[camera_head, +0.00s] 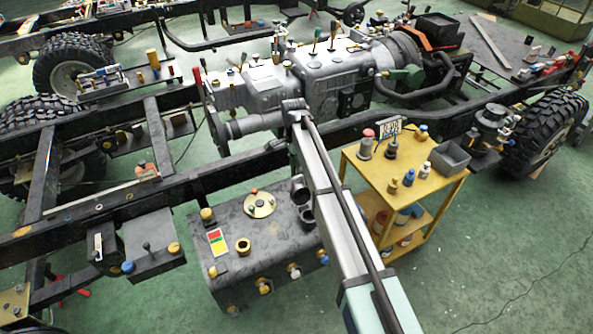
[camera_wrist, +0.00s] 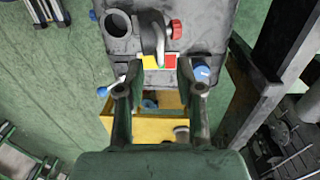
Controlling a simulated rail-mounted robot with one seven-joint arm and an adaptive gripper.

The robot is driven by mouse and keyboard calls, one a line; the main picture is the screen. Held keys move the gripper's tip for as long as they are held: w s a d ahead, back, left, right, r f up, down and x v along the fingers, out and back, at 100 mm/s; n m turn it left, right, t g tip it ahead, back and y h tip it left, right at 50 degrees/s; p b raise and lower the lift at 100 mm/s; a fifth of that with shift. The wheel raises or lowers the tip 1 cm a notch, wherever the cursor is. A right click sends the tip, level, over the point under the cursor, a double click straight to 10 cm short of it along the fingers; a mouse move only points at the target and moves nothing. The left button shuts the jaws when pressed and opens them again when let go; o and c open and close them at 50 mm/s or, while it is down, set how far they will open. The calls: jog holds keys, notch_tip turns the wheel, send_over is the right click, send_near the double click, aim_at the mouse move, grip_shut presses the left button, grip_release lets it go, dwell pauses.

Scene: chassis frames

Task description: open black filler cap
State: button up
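In the head view, a dark tank (camera_head: 275,232) hangs beside the chassis rail. A dark round neck or cap (camera_head: 300,190) stands on its right end, partly hidden by my arm. I cannot tell for sure which part is the black filler cap. In the wrist view, a dark grey body (camera_wrist: 199,28) carries a dark round ring (camera_wrist: 117,25), a curved grey handle (camera_wrist: 156,38) and a red knob (camera_wrist: 176,29). My gripper (camera_wrist: 160,88) is open, with nothing between its two dark fingers. In the head view I cannot make out my gripper.
A yellow trolley (camera_head: 441,190) with bottles and a grey bin (camera_head: 449,158) stands right of my arm. The chassis rail (camera_head: 140,200) runs behind the tank. Green floor lies open at front right.

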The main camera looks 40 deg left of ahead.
jog(key=shift+d+f+p, duration=0.15)
jog(key=shift+f+p, duration=0.3)
jog(key=shift+f, duration=1.75)
grip_shut()
